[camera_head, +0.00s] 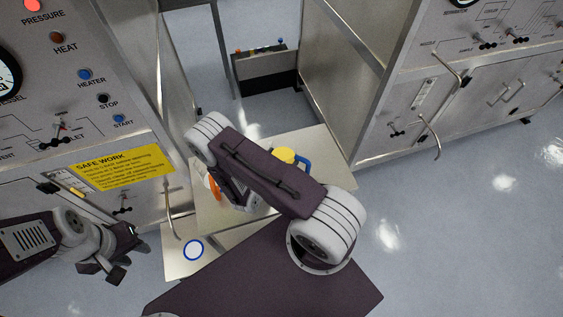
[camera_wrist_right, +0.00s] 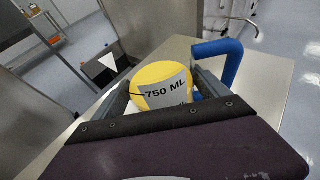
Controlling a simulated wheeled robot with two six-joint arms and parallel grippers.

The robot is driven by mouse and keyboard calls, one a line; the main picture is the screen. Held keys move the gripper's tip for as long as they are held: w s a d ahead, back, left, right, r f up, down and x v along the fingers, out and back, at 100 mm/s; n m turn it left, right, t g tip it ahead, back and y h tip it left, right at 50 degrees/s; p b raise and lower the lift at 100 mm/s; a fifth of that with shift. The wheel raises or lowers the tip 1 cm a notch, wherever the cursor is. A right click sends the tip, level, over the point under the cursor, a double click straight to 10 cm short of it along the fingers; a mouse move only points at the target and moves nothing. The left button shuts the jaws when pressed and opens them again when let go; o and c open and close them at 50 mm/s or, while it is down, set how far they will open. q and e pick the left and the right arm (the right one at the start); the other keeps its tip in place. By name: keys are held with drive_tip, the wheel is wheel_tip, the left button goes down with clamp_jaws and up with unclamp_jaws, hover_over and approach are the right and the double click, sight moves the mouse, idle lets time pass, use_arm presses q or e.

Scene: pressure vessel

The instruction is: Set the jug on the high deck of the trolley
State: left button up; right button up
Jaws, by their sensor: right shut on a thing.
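The jug (camera_head: 284,155) has a yellow body, a blue handle (camera_head: 305,162) and a "750 ML" label. It also shows in the right wrist view (camera_wrist_right: 160,82). My right gripper (camera_wrist_right: 163,92) has a finger on each side of the jug and is shut on it. In the head view my right arm hides that gripper and most of the jug. The trolley's large pale deck (camera_head: 335,165) lies below the jug; I cannot tell whether the jug touches it. My left gripper (camera_head: 126,254) is open and empty, left of the trolley.
A smaller pale surface (camera_head: 178,264) with a blue-ringed white disc (camera_head: 194,250) lies at the near left. An orange item (camera_head: 213,187) is partly hidden by my right arm. Steel control cabinets stand left (camera_head: 60,90) and right (camera_head: 480,90). Floor at right is clear.

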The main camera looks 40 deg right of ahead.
drive_tip(key=shift+s+a, duration=0.1)
drive_tip(key=shift+a, duration=0.05)
drive_tip(key=shift+f, duration=0.1)
drive_tip(key=o, duration=1.4)
drive_tip(key=shift+c, duration=0.2)
